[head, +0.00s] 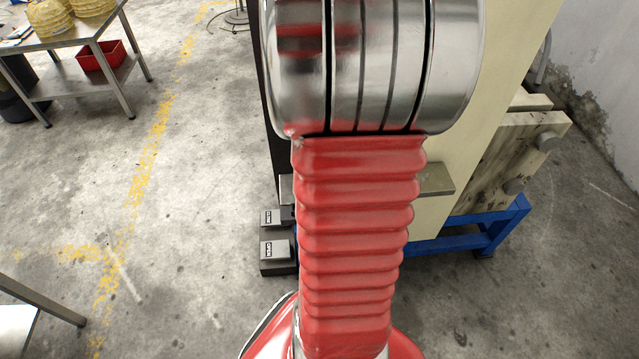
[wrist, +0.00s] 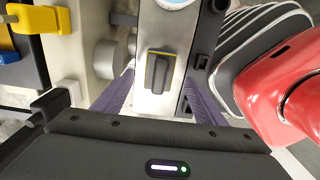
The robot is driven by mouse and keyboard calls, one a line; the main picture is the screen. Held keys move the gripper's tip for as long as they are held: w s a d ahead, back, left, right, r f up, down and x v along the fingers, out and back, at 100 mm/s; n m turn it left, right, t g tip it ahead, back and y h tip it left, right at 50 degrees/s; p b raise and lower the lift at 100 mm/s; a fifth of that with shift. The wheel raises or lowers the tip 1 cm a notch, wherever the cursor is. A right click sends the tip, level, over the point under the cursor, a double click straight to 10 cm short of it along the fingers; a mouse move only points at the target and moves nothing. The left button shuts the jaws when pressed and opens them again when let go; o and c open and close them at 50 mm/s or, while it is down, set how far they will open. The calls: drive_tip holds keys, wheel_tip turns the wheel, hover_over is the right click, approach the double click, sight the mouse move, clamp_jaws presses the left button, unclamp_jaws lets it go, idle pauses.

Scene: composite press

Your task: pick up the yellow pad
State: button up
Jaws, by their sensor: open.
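I cannot tell whether either is the yellow pad. My gripper (wrist: 158,78) is open, its two purple-grey fingers spread apart. A small dark grey block with thin yellow edges (wrist: 158,72) shows between the fingers, on a pale surface. I cannot tell how far beyond the fingertips it is. In the head view, my red and metal arm hides the middle, and my gripper does not show.
A cream machine (head: 490,60) stands behind my arm, with a blue frame (head: 500,225) at right. Two grey boxes (head: 275,250) lie at its foot. A metal table (head: 95,30) with a red bin (head: 101,56) stands at upper left.

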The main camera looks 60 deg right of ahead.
wheel_tip(320, 180, down, 3)
drive_tip(key=shift+f, duration=0.15)
idle(0.5)
drive_tip(key=c, duration=1.3)
drive_tip(key=shift+o, duration=0.2)
wheel_tip(320, 180, up, 10)
drive_tip(key=shift+r, duration=0.1)
idle(0.5)
